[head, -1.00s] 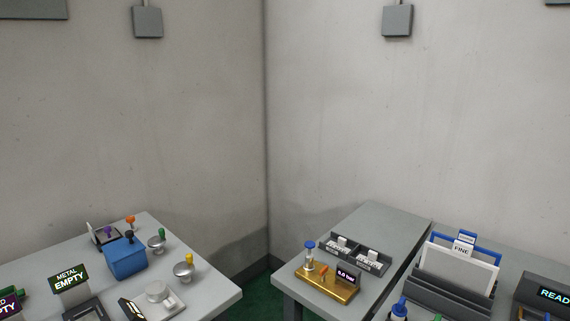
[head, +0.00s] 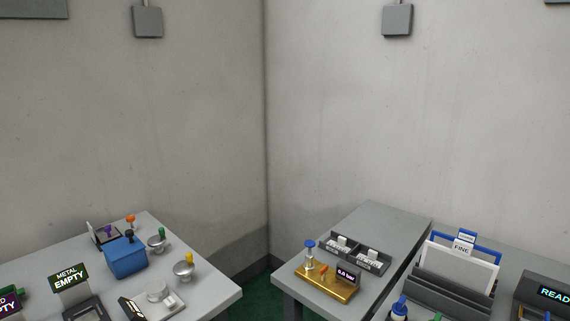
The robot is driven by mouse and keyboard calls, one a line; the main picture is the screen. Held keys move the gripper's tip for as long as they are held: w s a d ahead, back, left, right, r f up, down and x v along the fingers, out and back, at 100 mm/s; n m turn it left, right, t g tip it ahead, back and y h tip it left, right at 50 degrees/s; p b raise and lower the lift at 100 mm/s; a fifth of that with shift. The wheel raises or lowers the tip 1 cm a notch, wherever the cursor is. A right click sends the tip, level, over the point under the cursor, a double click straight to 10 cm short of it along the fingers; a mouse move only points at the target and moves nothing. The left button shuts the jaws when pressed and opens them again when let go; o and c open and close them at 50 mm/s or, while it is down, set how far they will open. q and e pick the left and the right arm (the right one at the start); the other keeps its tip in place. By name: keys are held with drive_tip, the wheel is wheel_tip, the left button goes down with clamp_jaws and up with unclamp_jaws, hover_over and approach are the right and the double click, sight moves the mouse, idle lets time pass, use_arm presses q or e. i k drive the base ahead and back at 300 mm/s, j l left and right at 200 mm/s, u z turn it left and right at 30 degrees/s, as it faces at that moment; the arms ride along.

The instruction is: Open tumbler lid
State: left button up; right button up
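Nothing in view can be told for certain as the tumbler or its lid. On the left table a blue box (head: 126,258) has a black knob on top. Beside it are a silver dome with a green knob (head: 157,244) and a silver dome with a yellow knob (head: 184,271). A sign reading "METAL EMPTY" (head: 69,278) stands over a grey unit at the lower left, partly cut off by the frame. Neither of my grippers is in view.
The right table (head: 378,222) holds a gold-based device (head: 331,288) with a blue knob, two small grey trays, and a dark holder (head: 450,291) with blue-framed screens marked "FINE". A gap with green floor (head: 258,298) separates the tables. Grey walls meet behind.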

sight(118, 248)
drive_tip(key=i+j, duration=0.1)
drive_tip(key=i, duration=0.3)
drive_tip(key=i+j, duration=0.15)
drive_tip(key=i, duration=0.2)
drive_tip(key=i+u, duration=0.15)
drive_tip(key=u, duration=0.3)
drive_tip(key=i+u, duration=0.15)
drive_tip(key=u, duration=0.25)
drive_tip(key=i+u, duration=0.15)
drive_tip(key=u, duration=0.3)
